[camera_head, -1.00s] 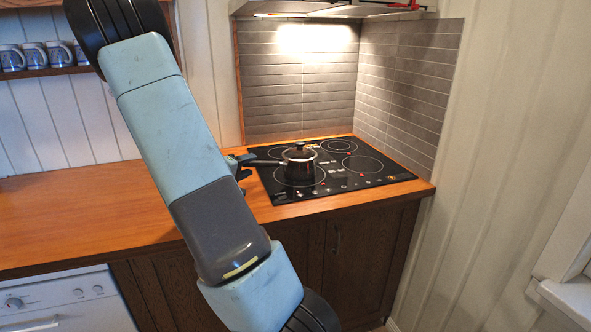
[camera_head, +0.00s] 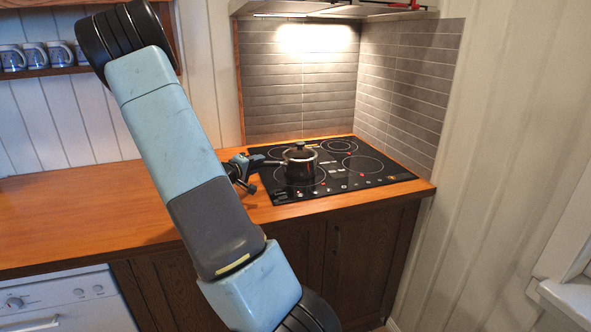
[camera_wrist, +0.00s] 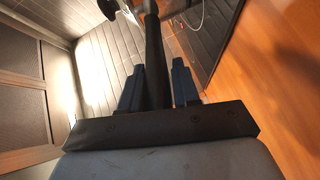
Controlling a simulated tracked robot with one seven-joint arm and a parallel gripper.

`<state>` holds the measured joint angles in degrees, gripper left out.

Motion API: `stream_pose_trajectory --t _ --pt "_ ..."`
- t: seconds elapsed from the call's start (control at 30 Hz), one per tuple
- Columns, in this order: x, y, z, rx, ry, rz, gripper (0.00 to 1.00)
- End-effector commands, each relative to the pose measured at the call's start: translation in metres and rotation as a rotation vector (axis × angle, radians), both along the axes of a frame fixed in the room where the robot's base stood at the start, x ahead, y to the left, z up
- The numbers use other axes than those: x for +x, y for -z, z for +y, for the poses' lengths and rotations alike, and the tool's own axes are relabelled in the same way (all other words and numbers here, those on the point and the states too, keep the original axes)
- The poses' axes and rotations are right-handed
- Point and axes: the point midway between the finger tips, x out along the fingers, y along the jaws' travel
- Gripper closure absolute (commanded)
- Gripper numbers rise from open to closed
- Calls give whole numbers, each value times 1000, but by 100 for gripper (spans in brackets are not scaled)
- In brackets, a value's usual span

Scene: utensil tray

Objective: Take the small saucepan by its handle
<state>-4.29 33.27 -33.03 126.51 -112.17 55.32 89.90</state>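The small saucepan (camera_head: 299,167) is dark with a glass lid and a black knob. It stands upright on the front left of the hob, its handle (camera_head: 272,162) pointing left. My gripper (camera_head: 254,162) is at the handle's outer end, partly hidden by my arm. In the wrist view, the black handle (camera_wrist: 154,50) runs between the two fingers of my gripper (camera_wrist: 158,82). The fingers stand apart on either side of it, with a narrow gap showing at the right finger. Contact with the left finger is hard to tell. Only part of the pan shows at the top edge.
The black hob (camera_head: 362,178) is set in the orange wooden worktop (camera_head: 85,225), which is clear on the left. A grey tiled wall (camera_head: 300,95) rises behind, and a hood (camera_head: 335,8) hangs above. Several mugs (camera_head: 35,57) stand on a shelf at upper left.

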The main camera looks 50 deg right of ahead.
Motion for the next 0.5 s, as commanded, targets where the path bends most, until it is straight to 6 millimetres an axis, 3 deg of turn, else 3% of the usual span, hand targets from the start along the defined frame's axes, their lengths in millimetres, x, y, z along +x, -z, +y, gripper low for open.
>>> stream_pose_trajectory --t 0.3,0.5 --pt "0 0 0 1 1 0 100" --pt "0 1 0 1 1 0 100"
